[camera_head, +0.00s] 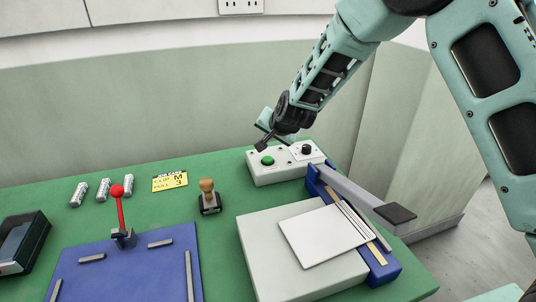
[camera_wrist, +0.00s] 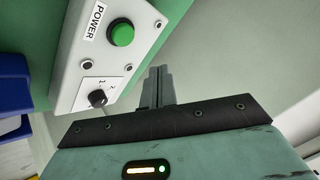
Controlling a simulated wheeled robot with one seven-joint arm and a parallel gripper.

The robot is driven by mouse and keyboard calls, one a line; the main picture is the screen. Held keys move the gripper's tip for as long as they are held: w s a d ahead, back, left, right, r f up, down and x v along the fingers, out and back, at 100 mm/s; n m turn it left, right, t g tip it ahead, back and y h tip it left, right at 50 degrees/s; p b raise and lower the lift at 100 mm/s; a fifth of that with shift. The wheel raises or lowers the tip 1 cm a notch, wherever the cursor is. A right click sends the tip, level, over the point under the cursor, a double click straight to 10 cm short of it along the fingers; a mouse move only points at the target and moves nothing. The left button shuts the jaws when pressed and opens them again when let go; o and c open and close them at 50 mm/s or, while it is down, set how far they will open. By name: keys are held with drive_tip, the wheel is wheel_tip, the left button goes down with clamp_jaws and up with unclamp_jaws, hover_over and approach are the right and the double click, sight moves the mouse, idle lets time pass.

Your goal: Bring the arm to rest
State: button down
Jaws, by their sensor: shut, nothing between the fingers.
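My gripper (camera_head: 261,146) is at the far end of the green table, over the back left part of a white control box (camera_head: 275,177). Its fingers are shut together and empty, as the wrist view shows (camera_wrist: 158,72). In the wrist view the fingertips are beside the box (camera_wrist: 70,55), off its edge on the green button's side. I cannot tell whether they touch it. The box carries a green button (camera_wrist: 122,34) by a POWER label, and a black knob (camera_wrist: 97,98) by the marks 1 and 2. My arm reaches in from the upper right.
A blue lever device (camera_head: 385,270) with a grey block (camera_head: 262,250) and white sheet (camera_head: 315,240) stands in front of the box. A stamp (camera_head: 208,198), yellow card (camera_head: 170,182), red-knobbed lever (camera_head: 119,205) and dark tray (camera_head: 22,245) are left. Behind is a pale curved wall.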

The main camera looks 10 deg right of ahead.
drive_tip(key=s+a+r+n+g+y, duration=0.1)
drive_tip(key=s+a+r+n+g, duration=0.25)
drive_tip(key=s, duration=0.75)
drive_tip(key=s+a+r+n+g+y, duration=0.15)
drive_tip(key=s+a+n, duration=0.25)
drive_tip(key=s, duration=0.8)
drive_tip(key=s+d+r+n+g+h, duration=0.1)
drive_tip(key=s+d+n+g+h, duration=0.1)
drive_tip(key=s, duration=0.9)
drive_tip(key=s+d+n+g+h, duration=0.2)
drive_tip(key=s+d+n, duration=0.3)
drive_tip(key=s, duration=0.6)
drive_tip(key=shift+d+r, duration=0.35)
